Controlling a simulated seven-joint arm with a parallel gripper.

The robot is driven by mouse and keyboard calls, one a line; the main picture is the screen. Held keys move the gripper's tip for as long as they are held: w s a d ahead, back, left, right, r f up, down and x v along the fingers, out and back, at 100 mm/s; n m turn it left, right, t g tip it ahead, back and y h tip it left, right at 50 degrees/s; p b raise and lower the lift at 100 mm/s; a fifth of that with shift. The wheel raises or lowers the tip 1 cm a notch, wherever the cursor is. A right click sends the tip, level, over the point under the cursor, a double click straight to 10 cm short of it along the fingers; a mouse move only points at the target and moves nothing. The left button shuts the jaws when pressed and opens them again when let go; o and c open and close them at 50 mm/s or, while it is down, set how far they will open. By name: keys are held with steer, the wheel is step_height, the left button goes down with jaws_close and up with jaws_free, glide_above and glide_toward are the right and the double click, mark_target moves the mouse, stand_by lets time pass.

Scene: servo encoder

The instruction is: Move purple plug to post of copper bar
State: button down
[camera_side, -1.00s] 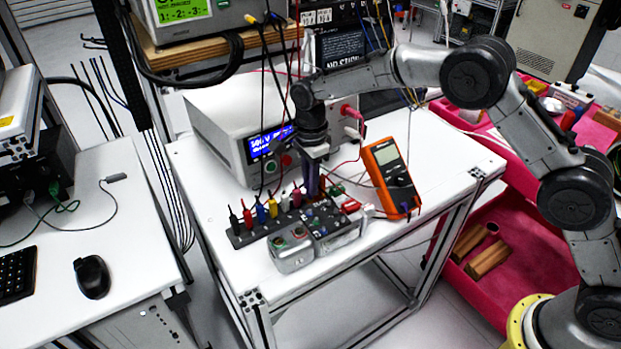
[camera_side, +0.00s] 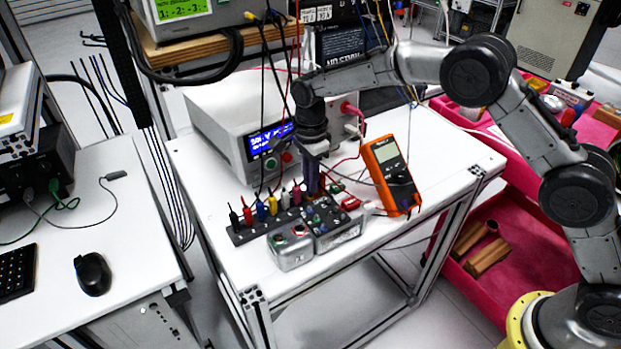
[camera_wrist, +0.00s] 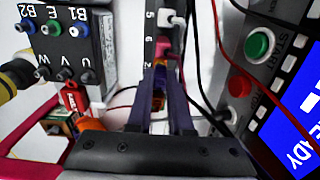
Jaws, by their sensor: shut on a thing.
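My gripper (camera_side: 312,188) points down at the far right end of the row of plugs in the side view. In the wrist view its dark fingers (camera_wrist: 160,84) are closed around a small purple piece (camera_wrist: 160,73), which I take to be the purple plug. Some orange shows between the fingers below it. The fingers hide most of the plug, and I cannot tell whether it is seated or lifted. I cannot clearly pick out the copper bar or its post in either view.
A dark numbered strip (camera_side: 243,237) holds several coloured plugs beside my gripper. A grey terminal box (camera_side: 338,232), a button box (camera_side: 291,251) and an orange multimeter (camera_side: 391,176) stand close by. A white instrument (camera_side: 222,118) is behind. Loose cables hang around the gripper.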

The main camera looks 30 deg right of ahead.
steer(key=shift+f, duration=0.2)
stand_by(0.6)
steer(key=c, duration=0.8)
jaws_free()
steer(key=shift+o, duration=0.2)
steer(key=shift+r, duration=3.55)
